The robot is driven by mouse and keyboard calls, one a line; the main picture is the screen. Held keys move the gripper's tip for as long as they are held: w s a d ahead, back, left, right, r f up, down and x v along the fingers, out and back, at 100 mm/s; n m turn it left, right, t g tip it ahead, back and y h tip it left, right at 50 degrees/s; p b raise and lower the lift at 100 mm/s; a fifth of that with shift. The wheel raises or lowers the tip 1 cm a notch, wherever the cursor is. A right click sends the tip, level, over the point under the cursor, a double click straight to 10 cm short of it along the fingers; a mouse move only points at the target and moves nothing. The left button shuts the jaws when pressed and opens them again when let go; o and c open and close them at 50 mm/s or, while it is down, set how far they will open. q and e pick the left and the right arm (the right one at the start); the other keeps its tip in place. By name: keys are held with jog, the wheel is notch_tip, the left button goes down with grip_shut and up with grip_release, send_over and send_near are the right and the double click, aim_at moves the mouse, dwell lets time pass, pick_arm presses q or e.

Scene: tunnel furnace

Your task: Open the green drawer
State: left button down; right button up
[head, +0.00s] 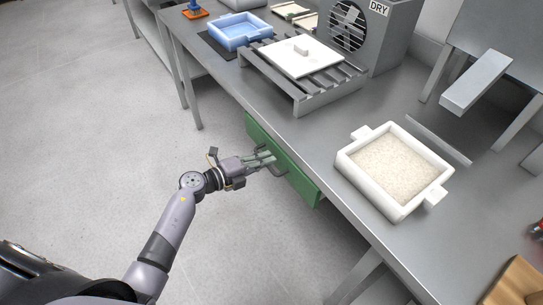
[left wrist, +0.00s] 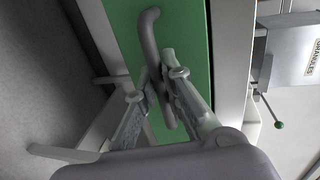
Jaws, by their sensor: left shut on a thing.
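The green drawer (head: 304,186) sits under the front edge of the grey table in the head view. Its green front also fills the middle of the left wrist view (left wrist: 191,40). A dark grey bar handle (left wrist: 149,38) stands out from the drawer front. My left gripper (head: 268,160) reaches in from the left at the drawer front. In the left wrist view its fingers (left wrist: 163,85) are on either side of the handle and shut on it. How far the drawer stands out from the table is hard to tell. My right gripper is in neither view.
The metal table (head: 290,128) carries a white tray of granules (head: 352,180), a slatted rack (head: 318,93) with a white plate, a fan unit marked DRY (head: 385,35) and a blue tray (head: 233,38). The floor (head: 90,130) left of the table is clear.

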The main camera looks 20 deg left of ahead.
pick_arm(q)
jog(key=f+v, duration=0.2)
jog(key=v, duration=1)
jog(key=s+f+p+v, duration=0.1)
jog(key=f+v, duration=0.2)
jog(key=v, duration=1)
jog(key=shift+a+f, duration=0.2)
jog(key=shift+a, duration=0.2)
jog(key=c, duration=1.7)
grip_release()
jog(key=v, duration=1.2)
jog(key=shift+s, duration=0.1)
